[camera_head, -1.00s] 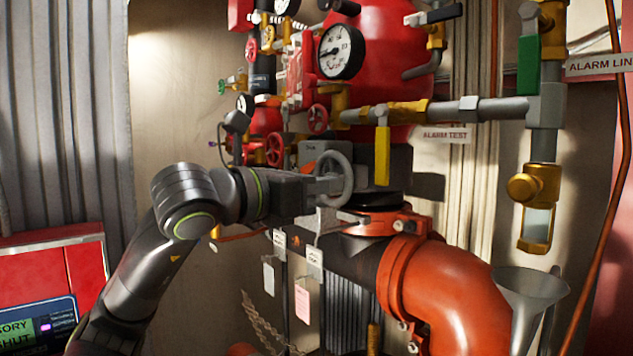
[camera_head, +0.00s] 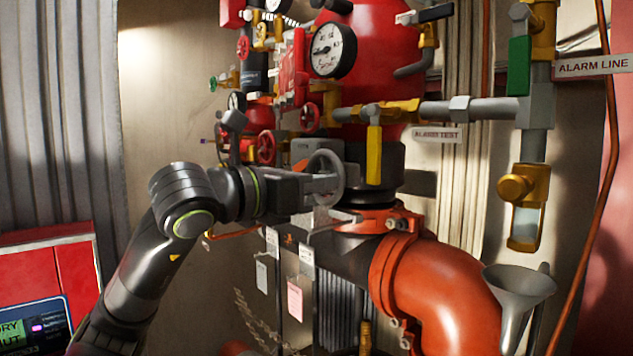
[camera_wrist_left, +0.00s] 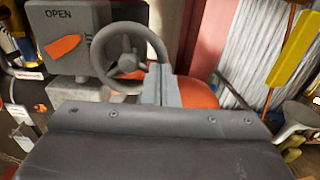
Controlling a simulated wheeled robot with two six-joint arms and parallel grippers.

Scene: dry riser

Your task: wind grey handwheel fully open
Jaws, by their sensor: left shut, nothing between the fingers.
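The grey handwheel (camera_head: 325,178) has a round rim and spokes. It stands upright in front of a dark valve body below the red vessel. In the left wrist view the handwheel (camera_wrist_left: 130,58) is beside a grey box with an OPEN label and an orange pointer (camera_wrist_left: 64,47). My left gripper (camera_head: 325,186) is shut with nothing between its fingers. Its fingertips (camera_wrist_left: 160,84) overlap the lower right rim in the wrist view; I cannot tell whether they touch it. My right gripper is not in view.
A large orange-red pipe elbow (camera_head: 440,290) and a grey funnel (camera_head: 518,283) are at the lower right. A yellow lever (camera_head: 374,154) hangs right of the wheel. Gauges and small red handwheels (camera_head: 267,147) crowd above. A red panel (camera_head: 45,275) stands at the left.

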